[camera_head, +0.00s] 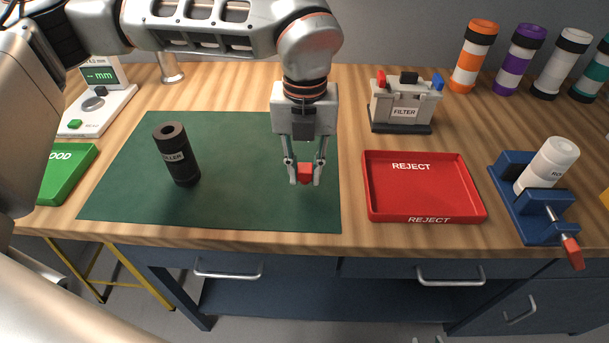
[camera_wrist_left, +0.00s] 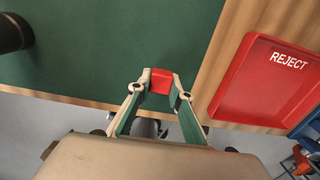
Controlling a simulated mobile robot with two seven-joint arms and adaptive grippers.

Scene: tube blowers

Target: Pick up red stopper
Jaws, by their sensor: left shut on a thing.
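A small red stopper (camera_head: 305,174) is held between the fingertips of my left gripper (camera_head: 305,178), above the right part of the green mat (camera_head: 240,205). In the left wrist view the stopper (camera_wrist_left: 161,81) shows as a red block between the two fingertips (camera_wrist_left: 162,86). My left gripper is shut on it and points down. I cannot tell exactly how high the stopper is over the mat.
A black cylinder (camera_head: 177,155) stands on the mat at left. A red REJECT tray (camera_head: 428,219) lies right of the mat, a green tray (camera_head: 66,176) at far left. A FILTER holder (camera_head: 404,105) stands behind. A blue vise (camera_head: 541,222) holds a white cylinder (camera_head: 548,166).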

